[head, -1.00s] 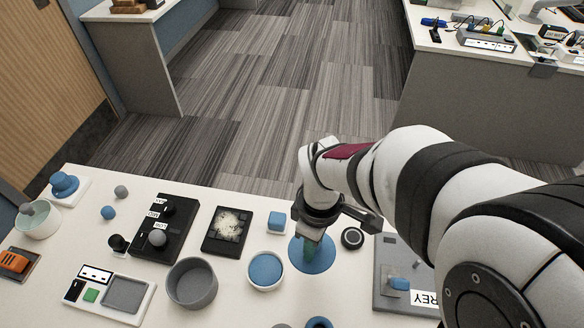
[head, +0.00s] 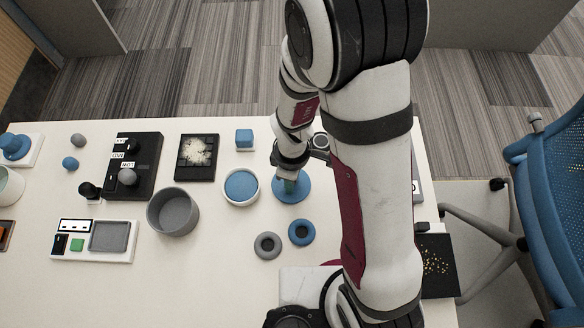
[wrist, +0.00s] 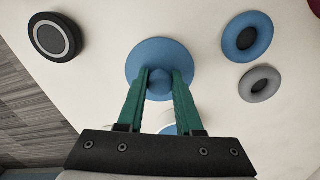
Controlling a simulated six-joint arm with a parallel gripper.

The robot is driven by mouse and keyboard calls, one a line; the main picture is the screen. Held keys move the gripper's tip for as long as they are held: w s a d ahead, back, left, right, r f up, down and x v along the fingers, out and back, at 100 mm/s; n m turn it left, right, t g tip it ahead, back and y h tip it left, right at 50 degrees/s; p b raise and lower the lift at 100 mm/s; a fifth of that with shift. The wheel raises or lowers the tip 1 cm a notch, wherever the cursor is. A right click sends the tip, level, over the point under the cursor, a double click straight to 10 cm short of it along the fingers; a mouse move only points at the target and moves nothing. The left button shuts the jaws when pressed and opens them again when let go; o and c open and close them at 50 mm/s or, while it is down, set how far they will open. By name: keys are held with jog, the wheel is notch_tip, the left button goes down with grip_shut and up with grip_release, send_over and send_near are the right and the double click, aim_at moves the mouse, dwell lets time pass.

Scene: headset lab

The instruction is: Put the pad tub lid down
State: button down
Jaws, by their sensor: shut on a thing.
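The pad tub lid is a flat blue disc with a small knob; in the head view the lid (head: 302,194) lies just right of the white pad tub (head: 240,203), clear of it. In the wrist view the lid (wrist: 158,48) is face-on, and the green fingers of my gripper (wrist: 160,82) are shut on its knob. In the head view my gripper (head: 290,184) points down over the lid and partly hides it. The lid is level, at or very near the table top; I cannot tell whether it touches. The tub is open, with blue inside.
A blue ring pad (head: 301,232) and a grey ring pad (head: 267,245) lie in front of the lid. A black round puck (wrist: 55,38) shows in the wrist view. Bare table (head: 230,280) lies in front.

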jog(key=shift+f, duration=0.15)
jog(key=c, duration=0.6)
grip_release()
notch_tip(320, 180, up, 12)
jog(key=s+d+r+m, duration=0.2)
jog(key=s+r+m, duration=0.1)
jog(key=m, duration=0.3)
jog(key=s+d+r+m+y, duration=0.1)
jog(key=s+d+r+m, duration=0.1)
jog(key=s+m, duration=0.3)
jog(key=s+d+r+m, duration=0.2)
jog(key=s+m, duration=0.3)
jog(key=m, duration=0.4)
jog(key=shift+d+r+y, duration=0.2)
jog(key=shift+r+y, duration=0.2)
jog(key=shift+r, duration=0.4)
